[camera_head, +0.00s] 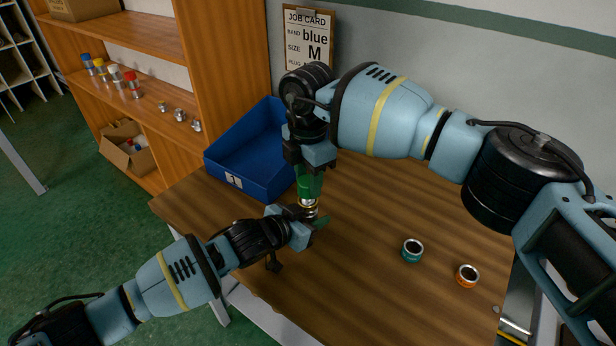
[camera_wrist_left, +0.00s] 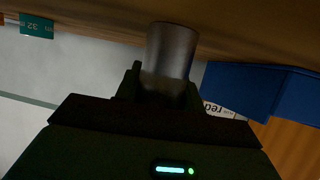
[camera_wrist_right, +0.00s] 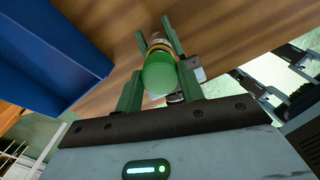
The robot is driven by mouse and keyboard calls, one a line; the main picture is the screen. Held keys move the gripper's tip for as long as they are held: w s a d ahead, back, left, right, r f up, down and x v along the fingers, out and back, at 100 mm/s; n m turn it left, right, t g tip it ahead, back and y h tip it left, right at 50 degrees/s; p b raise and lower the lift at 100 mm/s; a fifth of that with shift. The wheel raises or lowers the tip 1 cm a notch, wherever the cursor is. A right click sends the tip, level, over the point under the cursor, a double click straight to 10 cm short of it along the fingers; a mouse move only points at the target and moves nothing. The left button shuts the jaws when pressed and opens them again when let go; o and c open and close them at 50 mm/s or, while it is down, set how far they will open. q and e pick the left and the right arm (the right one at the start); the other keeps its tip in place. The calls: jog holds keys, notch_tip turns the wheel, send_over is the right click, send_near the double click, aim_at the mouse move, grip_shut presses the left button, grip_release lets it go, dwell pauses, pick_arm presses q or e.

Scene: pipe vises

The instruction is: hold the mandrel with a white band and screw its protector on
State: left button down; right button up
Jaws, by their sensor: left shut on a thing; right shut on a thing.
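My left gripper (camera_head: 312,224) is shut on a grey metal mandrel (camera_wrist_left: 170,55), held upright just above the table. Its upper end (camera_head: 309,206) shows bright metal between the two grippers in the head view; the band's colour is too small to tell. My right gripper (camera_head: 311,186) is above, pointing down, shut on a green protector (camera_wrist_right: 159,72). The protector (camera_head: 305,186) is in line over the mandrel's top. They look close or touching; I cannot tell whether the threads are engaged. The right wrist view shows the mandrel's ringed end (camera_wrist_right: 158,41) beyond the protector.
A blue bin (camera_head: 240,190) stands at the table's back left. Shelves (camera_head: 150,90) at left hold banded parts. The table's front middle is clear.

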jog(key=m, duration=1.2)
jog(key=o, duration=0.9)
jog(key=shift+o, duration=0.2)
jog(key=shift+r, duration=0.1)
jog(key=shift+r, duration=2.15)
jog(key=shift+c, duration=0.4)
